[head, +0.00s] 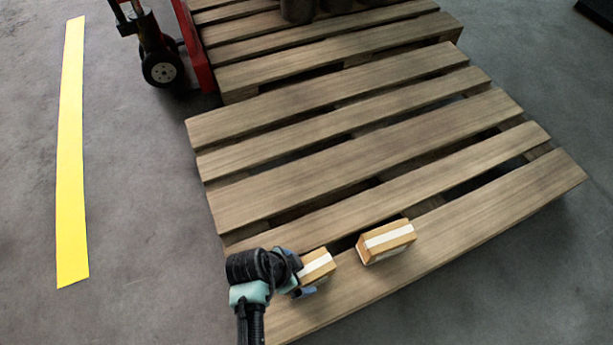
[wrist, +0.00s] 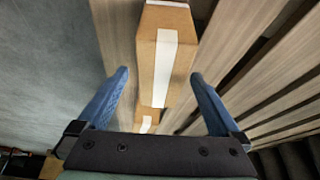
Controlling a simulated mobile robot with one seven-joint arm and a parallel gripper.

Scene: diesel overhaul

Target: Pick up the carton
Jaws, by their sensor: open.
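A brown carton (head: 317,265) with a white tape strip sits on the front slat of the wooden pallet (head: 470,215). My gripper (head: 301,277) is right at its left side in the head view and partly covers it. In the wrist view this carton (wrist: 150,65) lies between and beyond my two blue fingers (wrist: 158,80), with visible gaps on both sides. My gripper is open and empty. A second, similar carton (head: 387,240) stands on the same slat to the right. A taped carton face (wrist: 147,117) also shows lower in the wrist view, partly hidden.
A second pallet (head: 330,55) lies behind the first, with dark cylindrical objects (head: 298,10) on it. A yellow floor line (head: 71,160) runs along the left. The grey floor between is clear.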

